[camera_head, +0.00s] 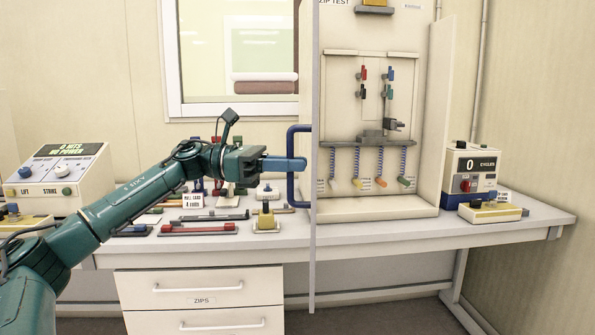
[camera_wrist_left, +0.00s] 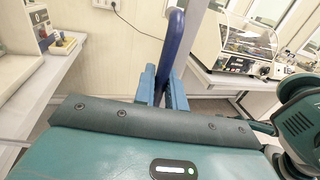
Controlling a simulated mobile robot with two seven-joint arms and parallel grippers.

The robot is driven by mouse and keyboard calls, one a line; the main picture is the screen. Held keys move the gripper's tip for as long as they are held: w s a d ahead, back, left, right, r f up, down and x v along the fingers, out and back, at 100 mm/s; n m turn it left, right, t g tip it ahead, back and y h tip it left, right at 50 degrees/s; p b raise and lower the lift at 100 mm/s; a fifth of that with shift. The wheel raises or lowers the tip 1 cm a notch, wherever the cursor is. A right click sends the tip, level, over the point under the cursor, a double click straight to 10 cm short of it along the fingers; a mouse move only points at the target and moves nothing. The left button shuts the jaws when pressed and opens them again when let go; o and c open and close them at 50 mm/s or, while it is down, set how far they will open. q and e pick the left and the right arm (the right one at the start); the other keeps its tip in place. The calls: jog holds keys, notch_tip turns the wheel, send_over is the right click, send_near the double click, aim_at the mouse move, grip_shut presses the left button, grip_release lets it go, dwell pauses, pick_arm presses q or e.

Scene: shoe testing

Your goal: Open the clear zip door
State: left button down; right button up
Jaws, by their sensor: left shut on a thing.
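The clear zip door (camera_head: 314,250) shows almost edge-on in the head view, as a tall thin upright strip at the left side of the zip test cabinet (camera_head: 432,120). Its lower end reaches below the table top, and it seems to stand out towards me, with the cabinet front uncovered. A dark blue bar handle (camera_head: 291,188) sticks out from its left face. My left gripper (camera_head: 298,164) is shut on this handle. In the left wrist view the handle (camera_wrist_left: 172,50) rises between the two blue fingers (camera_wrist_left: 162,90). My right gripper is in no view.
Inside the cabinet are zip pullers and several hanging coloured springs. A cycles counter box (camera_head: 470,172) stands right of it, a power box (camera_head: 62,172) at far left. Zips and small fixtures lie on the table under my left arm. Drawers (camera_head: 202,285) are below.

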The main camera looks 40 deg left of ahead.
pick_arm(q)
jog(key=shift+a+r, duration=0.15)
jog(key=shift+r, duration=0.1)
jog(key=c, duration=1.6)
grip_release()
jog(key=shift+f, duration=0.1)
jog(key=shift+o, duration=0.2)
jog(key=shift+f, duration=0.1)
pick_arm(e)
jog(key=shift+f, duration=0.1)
